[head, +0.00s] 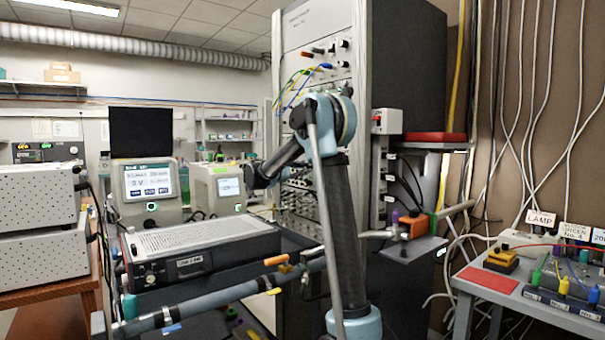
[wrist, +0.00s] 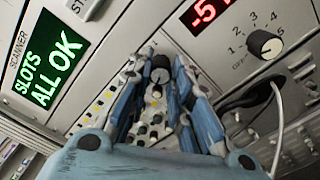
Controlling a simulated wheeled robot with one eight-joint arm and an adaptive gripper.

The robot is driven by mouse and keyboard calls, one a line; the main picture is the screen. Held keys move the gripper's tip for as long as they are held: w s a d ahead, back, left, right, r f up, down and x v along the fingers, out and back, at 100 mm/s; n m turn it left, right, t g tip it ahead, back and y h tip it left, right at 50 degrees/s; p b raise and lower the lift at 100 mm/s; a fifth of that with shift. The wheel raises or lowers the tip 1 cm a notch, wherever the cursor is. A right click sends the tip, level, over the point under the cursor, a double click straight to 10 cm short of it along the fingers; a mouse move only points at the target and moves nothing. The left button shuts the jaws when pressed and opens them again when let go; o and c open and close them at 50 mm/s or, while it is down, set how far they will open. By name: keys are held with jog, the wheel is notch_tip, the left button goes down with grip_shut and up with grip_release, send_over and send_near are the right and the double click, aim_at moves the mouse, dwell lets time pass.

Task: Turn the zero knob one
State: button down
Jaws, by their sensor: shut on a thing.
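In the wrist view my gripper (wrist: 160,66) has its two blue fingers closed in on both sides of a small black round knob (wrist: 160,75) on a light grey instrument panel. The fingertips appear to touch the knob's sides. The fingers hide the panel around it, and no label for this knob can be read, so I cannot tell its marking. In the head view my arm reaches up in front of the tall instrument rack (head: 290,22); the fingers and the held knob cannot be made out there.
A larger black dial (wrist: 265,44) marked 1 to 5 and OFF sits right of my gripper, under a red display (wrist: 208,12). A dark cable (wrist: 262,92) plugs in below it. A green screen (wrist: 50,60) reads "SLOTS ALL OK". Several small knobs lie between my fingers.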

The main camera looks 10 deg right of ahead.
jog(key=shift+m, duration=1.2)
jog(key=c, duration=1.4)
grip_release()
jog(key=shift+f, duration=0.1)
jog(key=v, duration=1.2)
